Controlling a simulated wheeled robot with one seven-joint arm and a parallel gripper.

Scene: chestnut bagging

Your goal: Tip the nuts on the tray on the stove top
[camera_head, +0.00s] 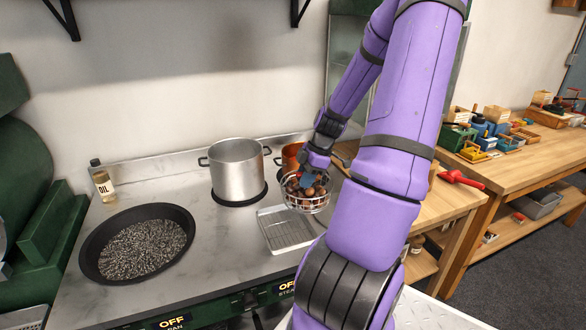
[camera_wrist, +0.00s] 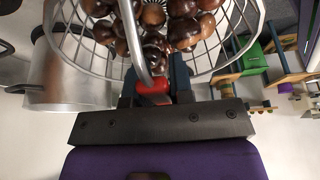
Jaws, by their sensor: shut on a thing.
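My gripper (camera_head: 312,176) is shut on the handle of a wire basket (camera_head: 313,207). The basket holds several brown chestnuts (camera_head: 308,190). In the wrist view the wire basket (camera_wrist: 222,64) and the chestnuts (camera_wrist: 180,25) fill the top, with a red part (camera_wrist: 152,87) of the handle at the jaws. A pale rectangular tray (camera_head: 285,232) with a rack-like surface lies on the counter, just left of and below the basket. The tray looks empty where it shows. The basket is held above the counter, near the tray's right end.
A steel pot (camera_head: 237,168) stands behind the tray, and a copper-coloured pot (camera_head: 291,158) is partly hidden by my arm. A wide black pan (camera_head: 137,243) of dark grains and an oil bottle (camera_head: 103,182) are at left. Wooden workbenches (camera_head: 500,165) stand at right.

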